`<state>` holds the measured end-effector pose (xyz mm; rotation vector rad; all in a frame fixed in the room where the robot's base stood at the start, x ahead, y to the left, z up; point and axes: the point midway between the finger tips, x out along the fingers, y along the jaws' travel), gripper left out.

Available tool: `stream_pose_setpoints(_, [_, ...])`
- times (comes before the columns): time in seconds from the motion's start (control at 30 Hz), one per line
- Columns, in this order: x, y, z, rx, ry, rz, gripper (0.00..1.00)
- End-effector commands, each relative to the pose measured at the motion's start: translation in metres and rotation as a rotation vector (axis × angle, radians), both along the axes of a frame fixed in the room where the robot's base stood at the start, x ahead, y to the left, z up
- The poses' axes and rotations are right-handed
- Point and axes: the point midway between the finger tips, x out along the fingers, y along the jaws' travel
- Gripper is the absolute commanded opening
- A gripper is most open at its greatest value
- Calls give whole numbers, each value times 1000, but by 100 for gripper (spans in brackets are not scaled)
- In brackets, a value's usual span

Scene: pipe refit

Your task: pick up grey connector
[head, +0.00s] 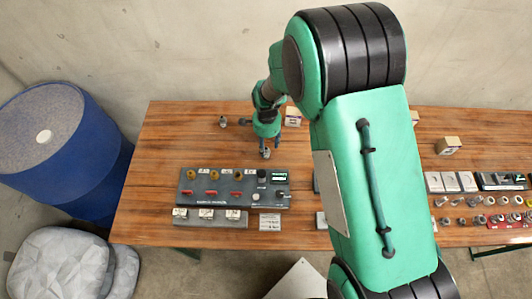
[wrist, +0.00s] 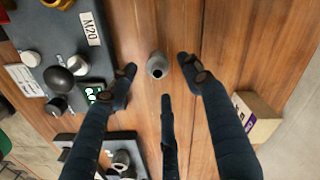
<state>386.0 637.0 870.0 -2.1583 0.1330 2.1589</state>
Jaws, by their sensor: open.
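A grey connector (wrist: 157,66), a small round fitting with a hole in its end, stands on the wooden table. In the wrist view it lies between the spread fingertips of my gripper (wrist: 160,77), with visible gaps and no clear contact. In the head view the small grey fitting (head: 265,153) shows just below my gripper (head: 267,143), behind the panel. My gripper is open and empty, its fingers pointing down. The height of the fingertips above the connector is hard to tell.
A dark panel (head: 186,200) with knobs and red handles stands close in front. A small box (head: 293,117) is behind my gripper at the right. Another small fitting (head: 222,121) stands at the back left. Several fittings are at the far right. The left table end is clear.

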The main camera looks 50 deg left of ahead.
Motion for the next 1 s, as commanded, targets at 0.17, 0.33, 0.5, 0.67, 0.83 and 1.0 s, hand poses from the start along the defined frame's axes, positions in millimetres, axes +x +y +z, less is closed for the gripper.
stream_pose_setpoints(0.17, [0,0,-2,1,0,0,50])
stream_pose_setpoints(0.33, [0,0,-2,1,0,0,50])
stream_pose_setpoints(0.5, [-1,0,-8,-1,0,0,50])
stream_pose_setpoints(0.67, [-3,-1,-24,-2,1,0,50])
stream_pose_setpoints(0.83, [-4,0,-42,-1,0,0,50])
stream_pose_setpoints(1.0, [-4,0,-53,0,0,0,50])
